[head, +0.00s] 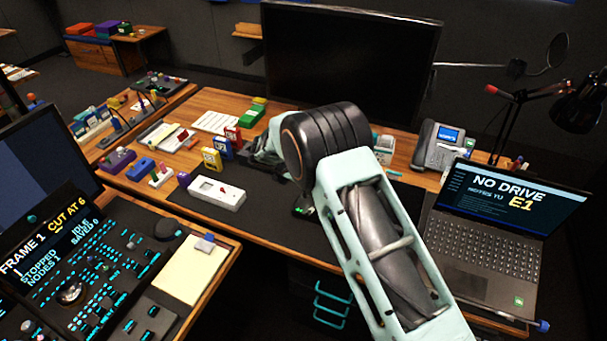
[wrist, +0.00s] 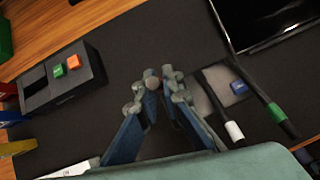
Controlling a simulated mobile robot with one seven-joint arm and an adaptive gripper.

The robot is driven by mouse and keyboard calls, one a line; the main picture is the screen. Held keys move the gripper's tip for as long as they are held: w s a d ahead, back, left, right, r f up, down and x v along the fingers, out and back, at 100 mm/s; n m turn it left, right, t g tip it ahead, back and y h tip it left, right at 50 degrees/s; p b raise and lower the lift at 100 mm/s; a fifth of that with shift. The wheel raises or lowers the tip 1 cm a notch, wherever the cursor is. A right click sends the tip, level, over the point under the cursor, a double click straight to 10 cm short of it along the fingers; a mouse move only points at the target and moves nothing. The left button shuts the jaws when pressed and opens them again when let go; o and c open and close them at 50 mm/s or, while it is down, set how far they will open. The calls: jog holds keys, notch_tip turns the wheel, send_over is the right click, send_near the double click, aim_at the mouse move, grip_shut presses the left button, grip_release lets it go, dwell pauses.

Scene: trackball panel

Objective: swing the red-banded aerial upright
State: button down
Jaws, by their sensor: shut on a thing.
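In the wrist view my gripper (wrist: 160,80) has its fingertips close together over the dark mat, shut on a thin thing that they mostly hide. A small reddish spot, the red-banded aerial (wrist: 168,71), shows between the tips; its tilt cannot be read. To its right is a grey-black unit (wrist: 208,97) with a blue button. Beside it lie two black aerials, one with a white band (wrist: 234,131) and one with a green band (wrist: 275,111). In the head view my arm hides the fingertips and most of this unit.
A black box with orange and green buttons (wrist: 66,78) stands left in the wrist view. In the head view a white box (head: 215,193) lies on the mat (head: 268,222), a monitor (head: 345,60) stands behind, and a laptop (head: 490,225) is at right.

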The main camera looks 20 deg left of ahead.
jog(key=c, duration=2)
grip_release()
jog(key=shift+c, duration=0.2)
jog(key=v, duration=1.2)
